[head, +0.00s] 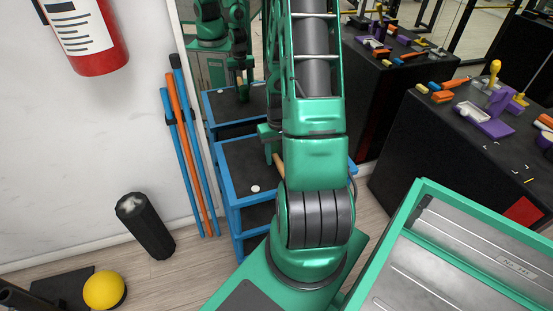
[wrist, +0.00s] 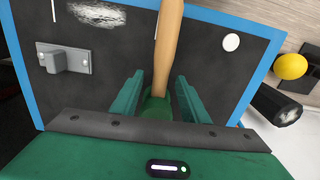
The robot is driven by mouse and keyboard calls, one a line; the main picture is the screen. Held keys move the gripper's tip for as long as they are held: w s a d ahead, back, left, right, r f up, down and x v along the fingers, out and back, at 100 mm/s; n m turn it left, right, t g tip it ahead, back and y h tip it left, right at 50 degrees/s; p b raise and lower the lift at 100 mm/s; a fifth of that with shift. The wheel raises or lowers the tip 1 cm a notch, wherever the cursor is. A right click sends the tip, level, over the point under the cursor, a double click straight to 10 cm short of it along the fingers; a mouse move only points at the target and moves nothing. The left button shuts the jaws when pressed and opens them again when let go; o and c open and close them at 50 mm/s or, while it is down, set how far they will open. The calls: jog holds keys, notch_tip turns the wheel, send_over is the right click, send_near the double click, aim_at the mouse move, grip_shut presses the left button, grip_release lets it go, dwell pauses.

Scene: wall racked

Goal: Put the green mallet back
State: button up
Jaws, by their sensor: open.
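The green mallet has a pale wooden handle (wrist: 168,35) and a green head (wrist: 157,106). In the wrist view it lies between the two green fingers of my gripper (wrist: 159,77), which are open with a gap on each side of it. In the head view only a bit of the handle (head: 278,164) shows beside my arm, over the blue-framed cart with a black top (head: 240,160). My arm hides most of the gripper there. A grey bracket (wrist: 64,58) is fixed on the black surface, left of the mallet.
A white disc (wrist: 231,42) lies on the cart top. Blue and orange poles (head: 181,140) lean at the wall, near a black roller (head: 145,225) and a yellow ball (head: 104,290). A black table (head: 420,140) with tools stands right. A mirror behind reflects the cart.

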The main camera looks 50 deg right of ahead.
jog(key=r, duration=0.8)
jog(key=shift+s+a+r, duration=0.15)
jog(key=shift+s+r, duration=0.05)
jog(key=shift+r, duration=0.2)
notch_tip(320, 180, up, 12)
send_over(277, 158)
jog(key=s+a, duration=0.4)
jog(key=a, duration=0.3)
jog(key=s+a+r, duration=0.7)
jog(key=s+a, duration=0.1)
jog(key=s, duration=0.1)
jog(key=shift+s+a+r+m, duration=0.25)
jog(key=shift+s+a+m, duration=0.05)
jog(key=shift+s+a, duration=0.1)
jog(key=shift+w+f, duration=0.25)
jog(key=shift+w, duration=0.4)
